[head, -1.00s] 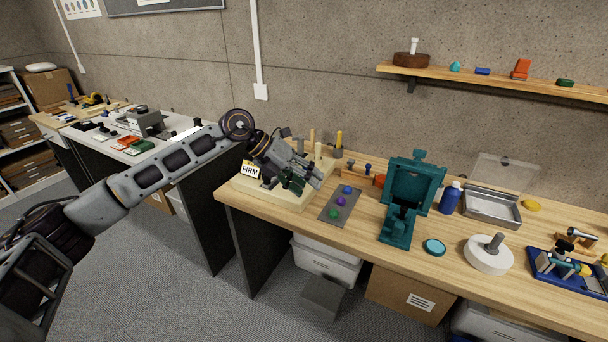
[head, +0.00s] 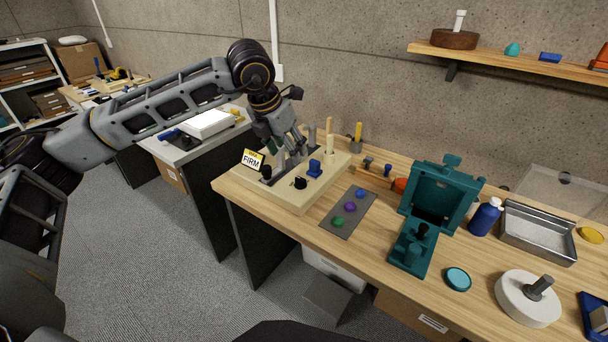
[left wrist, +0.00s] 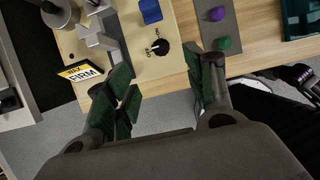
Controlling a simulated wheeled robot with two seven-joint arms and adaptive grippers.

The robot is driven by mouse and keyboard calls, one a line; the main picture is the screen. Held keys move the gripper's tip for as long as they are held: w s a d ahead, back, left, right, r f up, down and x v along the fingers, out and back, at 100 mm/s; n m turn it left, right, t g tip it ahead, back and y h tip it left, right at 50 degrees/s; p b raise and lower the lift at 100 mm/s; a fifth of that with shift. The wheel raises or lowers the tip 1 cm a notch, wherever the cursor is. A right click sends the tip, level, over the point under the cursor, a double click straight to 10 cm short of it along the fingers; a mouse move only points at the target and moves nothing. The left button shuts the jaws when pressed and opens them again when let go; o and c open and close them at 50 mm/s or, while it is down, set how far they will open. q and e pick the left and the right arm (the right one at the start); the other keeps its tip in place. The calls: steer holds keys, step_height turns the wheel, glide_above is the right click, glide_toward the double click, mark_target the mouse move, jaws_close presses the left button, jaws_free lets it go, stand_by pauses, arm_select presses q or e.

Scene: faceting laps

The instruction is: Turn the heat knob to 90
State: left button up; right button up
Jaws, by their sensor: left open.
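A black knob (head: 300,183) with a white pointer line sits on the cream base (head: 296,201) at the left end of the wooden bench. My left gripper (head: 284,146) points down over the cream base, behind the knob in the head view. In the left wrist view, my left gripper (left wrist: 163,68) is open and empty. Its green-padded fingers are spread, with the knob showing beyond the gap between them. My right gripper does not show.
A FIRM sign (head: 253,160), a blue block (head: 314,168) and metal parts (left wrist: 101,32) stand close to the knob on the base. A grey strip with coloured balls (head: 349,207) and a teal press (head: 436,205) are to the right.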

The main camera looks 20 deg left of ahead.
mark_target(300, 179)
arm_select(q)
steer(key=shift+s+a, duration=0.1)
stand_by(0.3)
steer(key=b+x, duration=0.1)
steer(key=x, duration=1.1)
steer(key=shift+x, duration=0.85)
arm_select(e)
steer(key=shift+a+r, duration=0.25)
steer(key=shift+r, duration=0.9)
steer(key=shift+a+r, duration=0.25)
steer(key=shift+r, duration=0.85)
arm_select(q)
steer(key=c, duration=1)
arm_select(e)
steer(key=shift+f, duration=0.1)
